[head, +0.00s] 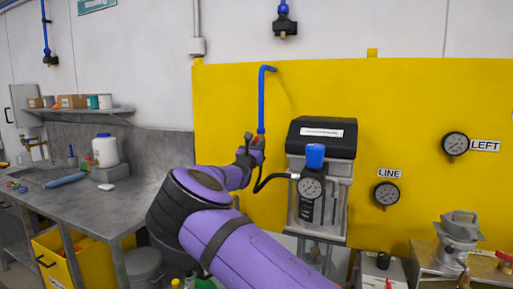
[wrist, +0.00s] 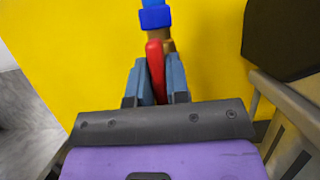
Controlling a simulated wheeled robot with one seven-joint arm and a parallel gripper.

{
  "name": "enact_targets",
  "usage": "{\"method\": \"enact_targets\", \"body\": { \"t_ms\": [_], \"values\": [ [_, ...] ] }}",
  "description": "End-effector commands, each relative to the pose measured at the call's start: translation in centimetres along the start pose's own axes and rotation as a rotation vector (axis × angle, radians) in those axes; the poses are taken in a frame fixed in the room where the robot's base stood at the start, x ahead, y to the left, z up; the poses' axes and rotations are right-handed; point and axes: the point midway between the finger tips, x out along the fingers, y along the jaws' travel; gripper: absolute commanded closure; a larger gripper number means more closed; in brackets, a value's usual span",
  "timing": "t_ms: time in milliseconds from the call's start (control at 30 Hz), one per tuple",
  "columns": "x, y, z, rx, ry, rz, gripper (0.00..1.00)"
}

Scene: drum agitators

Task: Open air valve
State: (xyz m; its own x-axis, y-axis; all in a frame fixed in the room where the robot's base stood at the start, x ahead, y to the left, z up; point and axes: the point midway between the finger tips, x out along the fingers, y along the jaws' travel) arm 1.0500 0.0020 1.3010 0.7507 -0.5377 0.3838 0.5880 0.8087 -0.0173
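The air valve has a red lever handle (wrist: 156,68) and a brass-coloured body (wrist: 167,46), below a blue pipe fitting (wrist: 155,18) in the wrist view. The handle points down between the fingers of my gripper (wrist: 157,84). The fingers appear to touch it on both sides, with little or no gap. In the head view my gripper (head: 251,150) is at the lower end of the blue pipe (head: 262,100) by the yellow panel. The valve is mostly hidden there by my gripper.
The yellow panel (head: 226,90) stands close behind the valve. A regulator with a blue cap (head: 315,156) and a gauge (head: 311,187) is just right of my gripper. A black hose (head: 270,179) runs nearby. A cluttered workbench (head: 95,204) is at the left.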

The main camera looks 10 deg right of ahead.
Motion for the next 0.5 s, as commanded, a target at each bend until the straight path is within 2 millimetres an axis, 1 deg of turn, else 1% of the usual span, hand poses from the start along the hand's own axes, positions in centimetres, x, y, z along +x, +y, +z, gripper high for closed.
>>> {"method": "enact_targets", "body": {
  "t_ms": [33,67,100,367,500],
  "values": [
    [0.1,-0.1,0.2,0.001,-0.003,-0.001,0.72],
    [0.1,-0.1,0.2,0.001,-0.003,-0.001,0.65],
    [0.1,-0.1,0.1,0.001,-0.002,-0.001,0.61],
    [-0.1,0.0,0.0,0.002,0.0,-0.001,0.61],
    [-1.1,0.1,0.0,0.003,0.001,0.001,0.61]
  ]
}}
